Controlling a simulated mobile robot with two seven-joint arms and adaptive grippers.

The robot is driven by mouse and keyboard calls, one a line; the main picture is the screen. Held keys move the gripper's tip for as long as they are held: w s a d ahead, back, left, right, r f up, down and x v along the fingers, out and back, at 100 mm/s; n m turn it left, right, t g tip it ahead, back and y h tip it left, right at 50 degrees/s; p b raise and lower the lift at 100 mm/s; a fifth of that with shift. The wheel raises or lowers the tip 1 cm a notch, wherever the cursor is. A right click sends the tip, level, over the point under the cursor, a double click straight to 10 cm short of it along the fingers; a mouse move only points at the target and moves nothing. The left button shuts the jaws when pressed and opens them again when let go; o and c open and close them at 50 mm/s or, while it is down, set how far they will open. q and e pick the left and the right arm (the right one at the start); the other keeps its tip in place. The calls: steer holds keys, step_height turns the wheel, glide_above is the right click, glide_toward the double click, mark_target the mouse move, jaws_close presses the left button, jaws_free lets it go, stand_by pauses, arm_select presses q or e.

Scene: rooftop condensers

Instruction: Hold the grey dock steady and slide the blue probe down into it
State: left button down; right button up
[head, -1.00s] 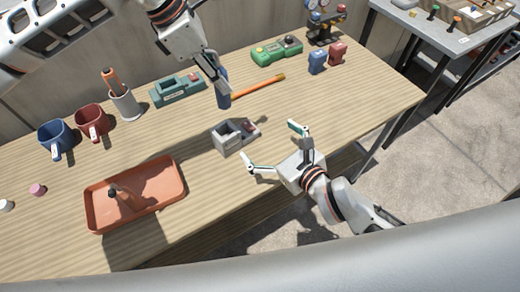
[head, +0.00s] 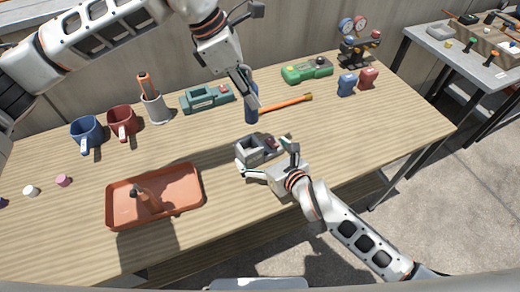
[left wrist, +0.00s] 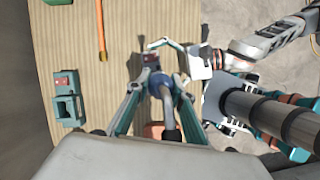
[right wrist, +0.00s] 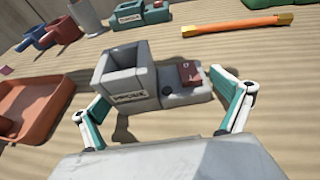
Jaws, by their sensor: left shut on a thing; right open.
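The grey dock (head: 244,156) stands on the wooden table. In the right wrist view the dock (right wrist: 128,97) shows an open square socket, a label and a lower part with a red block. My right gripper (head: 266,164) is open, one finger on either side of the dock; in the right wrist view (right wrist: 165,108) gaps show between fingers and dock. My left gripper (head: 249,97) is shut on the blue probe (head: 251,114), held roughly upright beyond the dock. In the left wrist view the probe (left wrist: 156,84) sits between the fingers; its lower end is hard to make out.
A teal device (head: 207,98), an orange rod (head: 284,104) and a green device (head: 306,70) lie behind. An orange tray (head: 113,212) is at left, with blue (head: 86,132) and red (head: 122,122) mugs behind it.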

mark_target(247, 122)
steer(key=shift+w+a+f, duration=0.25)
steer(key=shift+w+a, duration=0.05)
steer(key=shift+w, duration=0.25)
steer(key=c, duration=1)
arm_select(q)
steer(key=shift+s+a+f+m+g, duration=0.1)
steer(key=shift+a+f+m+g, duration=0.1)
steer(key=shift+f+m, duration=0.55)
steer(key=shift+s+a+f+m+g, duration=0.1)
steer(key=shift+a+f+m+g, duration=0.15)
steer(key=shift+f, duration=0.75)
steer(key=shift+a+f+m+g, duration=0.15)
steer(key=shift+f+m, duration=0.45)
steer(key=shift+f, duration=0.3)
